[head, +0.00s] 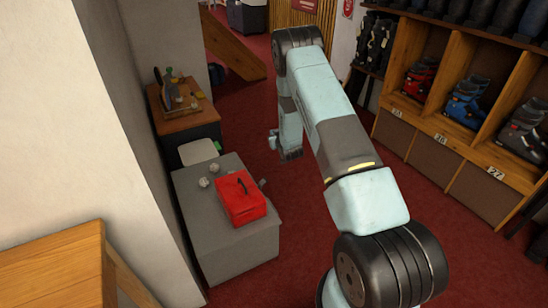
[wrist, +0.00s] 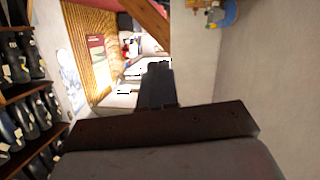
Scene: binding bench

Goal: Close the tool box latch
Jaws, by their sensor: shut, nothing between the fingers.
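The red tool box (head: 240,200) sits on a grey bench (head: 250,245) in the head view, with a dark handle on its top. Its lid looks down. The latch is too small to make out. My gripper (wrist: 157,75) shows in the wrist view as dark fingers close together, with nothing between them. It points away from the tool box, which is not in the wrist view. In the head view my arm rises to the right of the bench and folds down behind; the gripper itself cannot be made out clearly there.
Two small pale lumps (head: 209,175) lie near the tool box. A wooden-topped cabinet (head: 185,122) with tools stands behind the bench. A boot rack (head: 455,100) lines the right. Red carpet (head: 300,215) lies open between bench and rack. A pale wall (head: 50,120) is at left.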

